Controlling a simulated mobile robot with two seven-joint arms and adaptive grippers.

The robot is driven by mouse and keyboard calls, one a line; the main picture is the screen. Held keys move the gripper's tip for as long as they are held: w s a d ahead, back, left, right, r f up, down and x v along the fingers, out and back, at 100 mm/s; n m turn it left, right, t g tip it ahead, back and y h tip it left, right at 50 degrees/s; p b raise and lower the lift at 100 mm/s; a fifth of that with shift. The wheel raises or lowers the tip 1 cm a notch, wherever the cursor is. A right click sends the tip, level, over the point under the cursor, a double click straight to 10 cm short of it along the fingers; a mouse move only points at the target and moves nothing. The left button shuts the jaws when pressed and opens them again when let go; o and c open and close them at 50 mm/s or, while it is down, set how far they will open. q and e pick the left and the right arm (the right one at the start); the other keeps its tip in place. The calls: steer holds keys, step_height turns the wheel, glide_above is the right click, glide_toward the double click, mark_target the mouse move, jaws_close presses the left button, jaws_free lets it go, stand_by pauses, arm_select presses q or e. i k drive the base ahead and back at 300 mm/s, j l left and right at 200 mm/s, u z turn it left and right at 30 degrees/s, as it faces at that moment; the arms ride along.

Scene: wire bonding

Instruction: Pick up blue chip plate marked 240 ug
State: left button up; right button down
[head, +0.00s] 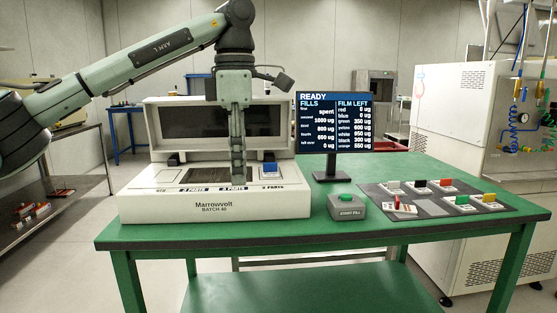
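A blue block on a small white plate (269,168) sits on the right part of the white Marrowvolt machine (215,207), by a "PARTS" label. No mark on it is legible at this size. My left gripper (239,181) points straight down over the machine's deck, just left of the blue plate and apart from it. Its fingers look close together from this side, and I cannot tell whether they are open or shut. I see nothing held in them. My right gripper is not in view.
A grey mat (431,207) at the right holds several plates with white, black, red, green and yellow blocks. A grey box with a green button (346,199) stands beside the machine. A monitor (336,122) reads READY, with blue film at 0 ug. The machine's lid is raised.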

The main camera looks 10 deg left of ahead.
mark_target(270, 171)
steer(key=i, duration=0.95)
